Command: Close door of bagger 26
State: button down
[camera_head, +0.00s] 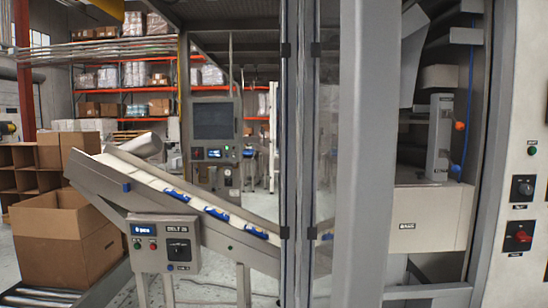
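The bagger (505,120) fills the right side of the head view, a grey cabinet with its inside showing. A door with a clear panel (327,130) and a wide grey upright (368,150) stands in front, seen at a steep angle. Dark hinge-like fittings show on the thin posts to its left. To the right of the wide upright, the opening is uncovered and the door looks open. I cannot read a bagger number 26 on the cabinet; a small dark label (407,226) inside is too small to read. My gripper is not in view.
An inclined conveyor (190,195) with blue packs runs down toward the bagger, with a control box (163,243) beneath it. An open carton (66,240) stands at left. The right panel has a black switch (523,188) and a red switch (518,236). Pallet racks stand behind.

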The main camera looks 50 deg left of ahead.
aim_at(363, 91)
jog(key=u, duration=1.35)
jog(key=k, duration=1.15)
jog(key=u, duration=0.35)
jog(key=i, duration=0.95)
jog(key=z, duration=0.1)
